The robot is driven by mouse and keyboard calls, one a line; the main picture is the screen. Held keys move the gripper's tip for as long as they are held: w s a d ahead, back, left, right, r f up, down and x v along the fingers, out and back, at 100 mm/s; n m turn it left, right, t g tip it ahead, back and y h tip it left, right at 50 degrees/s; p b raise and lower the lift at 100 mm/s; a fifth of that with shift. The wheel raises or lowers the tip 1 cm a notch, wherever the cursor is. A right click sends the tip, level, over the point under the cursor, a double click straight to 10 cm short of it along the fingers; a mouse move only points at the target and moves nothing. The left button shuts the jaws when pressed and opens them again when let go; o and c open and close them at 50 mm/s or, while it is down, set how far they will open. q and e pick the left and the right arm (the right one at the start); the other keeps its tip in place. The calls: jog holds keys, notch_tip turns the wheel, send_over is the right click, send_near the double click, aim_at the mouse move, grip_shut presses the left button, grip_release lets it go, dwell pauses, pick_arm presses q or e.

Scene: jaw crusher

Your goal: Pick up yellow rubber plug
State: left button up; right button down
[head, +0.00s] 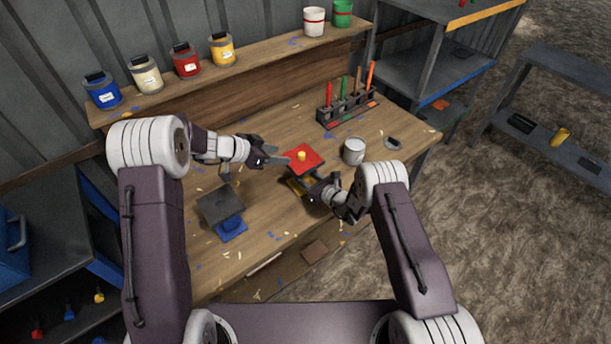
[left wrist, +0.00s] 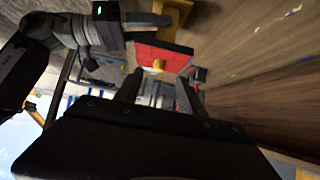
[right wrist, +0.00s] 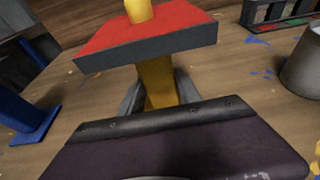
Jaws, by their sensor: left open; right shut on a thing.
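The yellow rubber plug (head: 301,156) stands upright on the red top of a plate with dark edges (head: 310,164). A yellow post (right wrist: 158,82) carries this plate above the bench. The plug also shows in the left wrist view (left wrist: 158,65) and at the top of the right wrist view (right wrist: 138,9), cut off by the edge. My left gripper (head: 281,155) is open, just left of the plug and pointing at it, with the plug between the finger lines in its wrist view. My right gripper (head: 309,181) is shut on the yellow post under the plate.
A dark plate on a blue base (head: 231,229) stands front left on the bench. A rack of coloured tools (head: 347,107) is behind, and a grey cup (head: 354,151) stands to the right. Labelled jars line the back shelf (head: 264,70). Bare bench (head: 265,225) lies at the front.

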pick_arm(q)
jog(key=n, duration=0.3)
jog(key=n+t+h, duration=0.2)
jog(key=n+h, duration=0.1)
jog(key=n, duration=3)
send_near(299, 155)
jog(key=x, duration=0.9)
grip_shut()
